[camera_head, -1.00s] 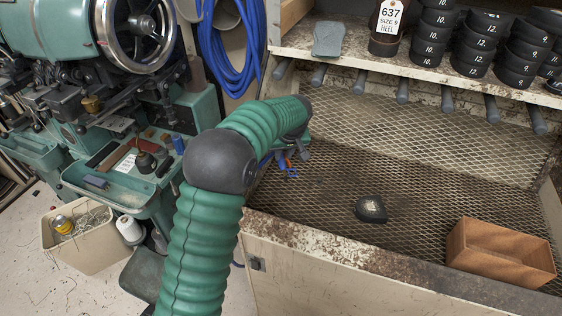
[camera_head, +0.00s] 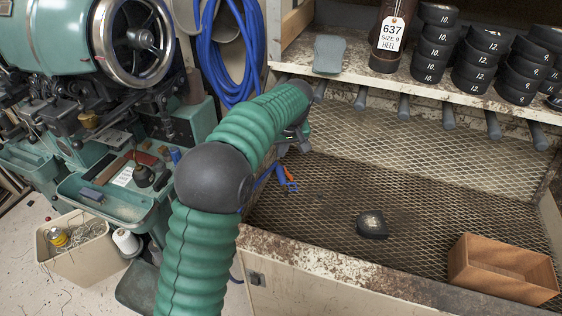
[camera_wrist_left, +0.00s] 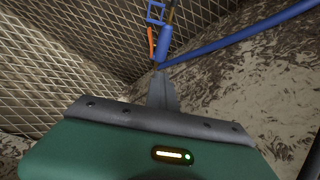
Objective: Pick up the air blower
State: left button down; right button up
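The air blower (camera_head: 290,180), blue with an orange part, lies on the mesh at the left end of the bench recess. In the left wrist view the blower (camera_wrist_left: 163,42) is at top centre, with its blue hose (camera_wrist_left: 235,37) running right. My left gripper (camera_head: 298,136) is above and behind the blower in the head view, partly hidden by my green arm. In the wrist view its grey finger part (camera_wrist_left: 162,90) points at the blower's near end. The gap between its fingers does not show, nor whether they touch the blower. My right gripper is not in view.
A dark heel block (camera_head: 372,224) and a wooden box (camera_head: 503,268) sit on the mesh to the right. Several grey pegs hang under the shelf (camera_head: 350,69) of heel stacks. The green stitching machine (camera_head: 60,45) stands left.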

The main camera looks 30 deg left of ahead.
pick_arm(q)
jog(key=w+d+r, duration=0.1)
jog(key=w+d, duration=0.1)
jog(key=d, duration=0.8)
jog(key=w+d+r+p, duration=0.1)
jog(key=w+d+r, duration=0.1)
jog(key=d, duration=0.7)
jog(key=shift+w+d, duration=0.35)
jog(key=c, duration=2.1)
grip_release()
jog(key=shift+a, duration=0.1)
jog(key=shift+c, duration=0.2)
jog(key=shift+o, duration=1.2)
jog(key=o, duration=1.5)
jog(key=shift+c, duration=0.2)
